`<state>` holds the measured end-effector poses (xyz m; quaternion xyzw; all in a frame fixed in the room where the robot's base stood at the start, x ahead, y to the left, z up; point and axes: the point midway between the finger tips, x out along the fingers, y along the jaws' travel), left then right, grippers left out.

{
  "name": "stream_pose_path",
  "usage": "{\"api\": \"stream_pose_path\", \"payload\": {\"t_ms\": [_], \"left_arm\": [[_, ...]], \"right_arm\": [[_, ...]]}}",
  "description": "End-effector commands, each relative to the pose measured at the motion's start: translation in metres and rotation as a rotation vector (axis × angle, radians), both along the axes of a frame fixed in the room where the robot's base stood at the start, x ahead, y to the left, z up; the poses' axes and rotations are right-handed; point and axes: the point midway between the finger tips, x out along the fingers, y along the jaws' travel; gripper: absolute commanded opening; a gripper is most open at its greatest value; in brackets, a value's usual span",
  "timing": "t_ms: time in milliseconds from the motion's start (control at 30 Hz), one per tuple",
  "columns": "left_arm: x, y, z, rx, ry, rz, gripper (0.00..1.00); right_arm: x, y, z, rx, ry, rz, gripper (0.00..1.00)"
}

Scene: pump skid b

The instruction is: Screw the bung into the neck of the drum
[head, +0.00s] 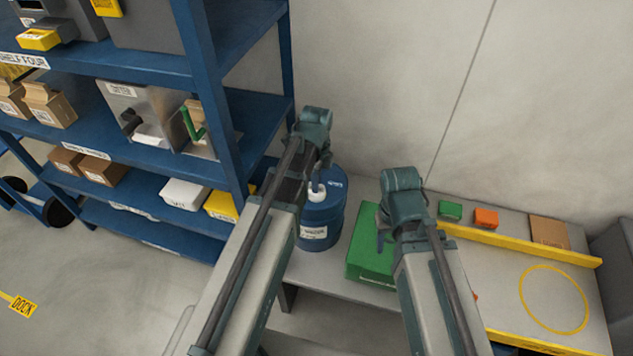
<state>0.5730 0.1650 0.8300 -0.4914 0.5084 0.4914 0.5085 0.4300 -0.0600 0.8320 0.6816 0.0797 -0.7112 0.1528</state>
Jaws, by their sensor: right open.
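The blue drum (316,236) stands on the grey bench, partly behind my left arm. A small white ring, which looks like its neck (317,196), shows on the drum's top. My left gripper (316,184) points down at this neck, right above or at it. Its fingers are too small and dark to tell whether they are shut or hold anything. I cannot make out the bung. My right gripper (382,243) is open, over the green box to the right of the drum, and nothing shows in it.
The green box (366,255) stands right of the drum. Further right lie a small green block (450,210), an orange block (486,218) and a cardboard piece (549,232) behind a yellow rail (520,245). A blue shelf rack (225,140) stands close on the left. The yellow-circled surface is clear.

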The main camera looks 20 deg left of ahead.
Motion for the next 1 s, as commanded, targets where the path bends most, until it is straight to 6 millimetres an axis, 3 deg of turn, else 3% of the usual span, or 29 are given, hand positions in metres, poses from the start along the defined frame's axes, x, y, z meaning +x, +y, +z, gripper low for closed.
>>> {"api": "stream_pose_path", "payload": {"t_ms": [33,200,667,1000], "left_arm": [[0.0,0.0,0.0,0.0,0.0,0.0,0.24],[0.0,0.0,0.0,0.0,0.0,0.0,0.5],[0.0,0.0,0.007,0.0,0.0,0.0,0.5],[0.0,0.0,0.046,0.0,0.0,0.0,0.5]], "right_arm": [[0.0,0.0,0.0,0.0,0.0,0.0,0.5],[0.0,0.0,0.0,0.0,0.0,0.0,0.5],[0.0,0.0,0.007,0.0,0.0,0.0,0.5],[0.0,0.0,0.046,0.0,0.0,0.0,0.5]]}}
